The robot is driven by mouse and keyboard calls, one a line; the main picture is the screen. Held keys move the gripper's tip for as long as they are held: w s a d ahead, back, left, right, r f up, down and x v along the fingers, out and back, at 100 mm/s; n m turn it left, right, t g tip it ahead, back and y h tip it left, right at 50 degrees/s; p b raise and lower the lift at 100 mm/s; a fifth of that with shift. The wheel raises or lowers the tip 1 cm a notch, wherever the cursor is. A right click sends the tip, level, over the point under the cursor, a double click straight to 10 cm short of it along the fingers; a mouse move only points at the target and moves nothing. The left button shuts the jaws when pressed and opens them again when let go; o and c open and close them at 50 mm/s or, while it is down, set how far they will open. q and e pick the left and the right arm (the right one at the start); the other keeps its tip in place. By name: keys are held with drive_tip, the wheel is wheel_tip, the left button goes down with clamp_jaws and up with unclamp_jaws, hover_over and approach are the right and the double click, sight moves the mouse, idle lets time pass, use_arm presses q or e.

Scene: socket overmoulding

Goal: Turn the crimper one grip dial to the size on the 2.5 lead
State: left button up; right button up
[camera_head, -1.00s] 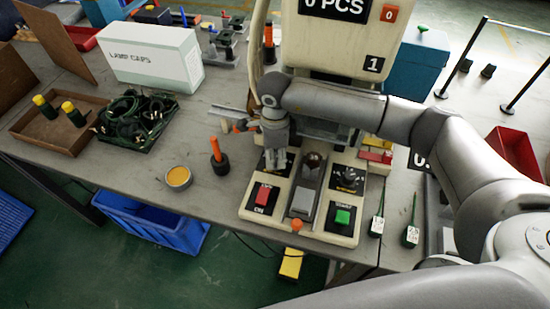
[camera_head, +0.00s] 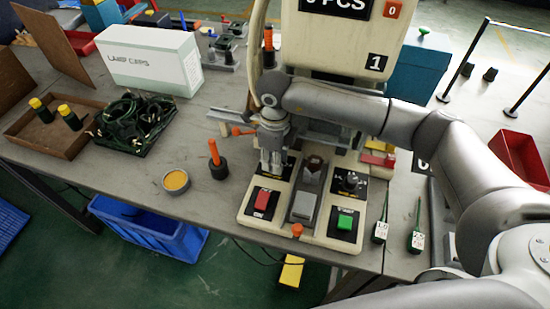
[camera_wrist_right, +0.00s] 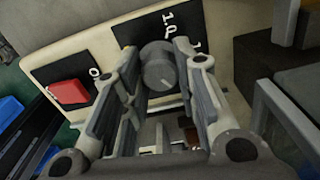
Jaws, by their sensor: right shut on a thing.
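The crimper (camera_head: 290,233) is a cream unit with a red button (camera_head: 263,199), a green button (camera_head: 344,222) and a black dial (camera_head: 350,181) at its right. My right gripper (camera_head: 272,168) points down at its back left panel. In the right wrist view, its fingers are shut on a grey round dial (camera_wrist_right: 158,68) with a pale pointer line; the black plate behind has white lettering, partly hidden. Two leads with white-and-green tags, a left one (camera_head: 380,231) and a right one (camera_head: 416,241), lie right of the crimper. Their print is too small to read surely. My left gripper is out of view.
An orange-handled tool (camera_head: 217,160) stands left of the crimper, near a round tin (camera_head: 176,181). A tray of dark cables (camera_head: 135,125), a cardboard tray (camera_head: 45,140) and a white carton (camera_head: 150,65) fill the table's left. Bare table lies around the tin.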

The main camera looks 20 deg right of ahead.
drive_tip(key=o, duration=1)
drive_tip(key=shift+o, duration=0.2)
wheel_tip(320, 180, up, 12)
idle(0.4)
